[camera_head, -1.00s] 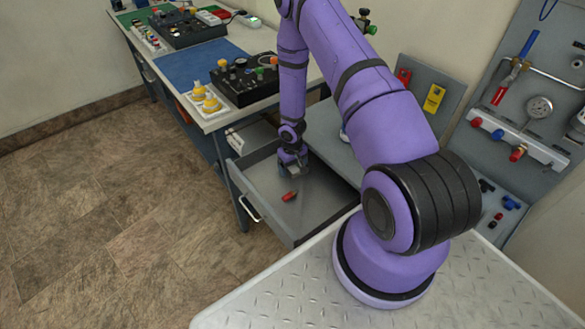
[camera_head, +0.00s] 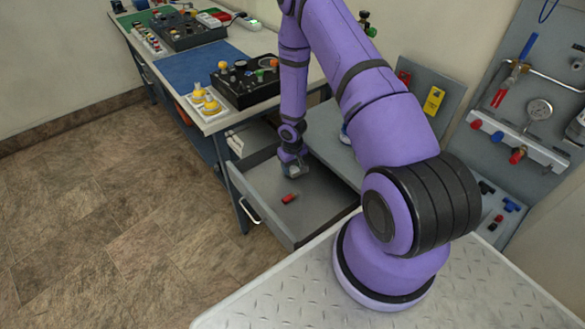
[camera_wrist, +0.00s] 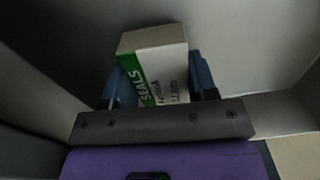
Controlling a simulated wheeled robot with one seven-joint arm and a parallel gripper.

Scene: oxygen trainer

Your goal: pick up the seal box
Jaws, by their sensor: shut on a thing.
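The seal box (camera_wrist: 155,62), white with a green band reading "SEALS", stands between the two blue-grey fingers of my gripper (camera_wrist: 160,85) in the wrist view. The fingers are shut on its sides, and its far end sticks out beyond them.
A small red object (camera_head: 290,198) lies on the drawer floor in front of my gripper. A bench (camera_head: 215,120) with yellow fittings (camera_head: 205,98) and a black control box (camera_head: 245,82) stands beyond the drawer. The front of the drawer floor is mostly clear.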

